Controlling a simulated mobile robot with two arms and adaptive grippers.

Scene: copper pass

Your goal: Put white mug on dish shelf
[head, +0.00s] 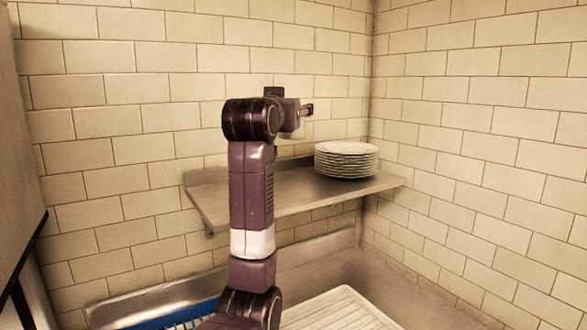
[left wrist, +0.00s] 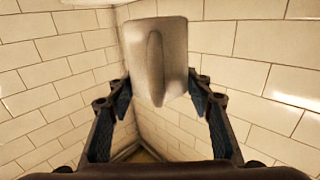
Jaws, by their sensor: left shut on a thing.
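The white mug (left wrist: 172,60) shows in the left wrist view between the two fingers of my left gripper (left wrist: 160,98), its handle toward the camera. The gripper is shut on it. In the head view my left gripper (head: 305,109) is raised above the level of the dish shelf, mostly hidden behind my own wrist. The dish shelf (head: 285,193) is a metal wall shelf in the corner. Its left and middle parts look bare where my arm does not cover them. My right gripper is not in view.
A stack of white plates (head: 346,160) stands at the right end of the shelf. Below are a metal basin edge (head: 150,300), a blue rack (head: 180,318) and a white ribbed tray (head: 335,310). Tiled walls close in the back and right.

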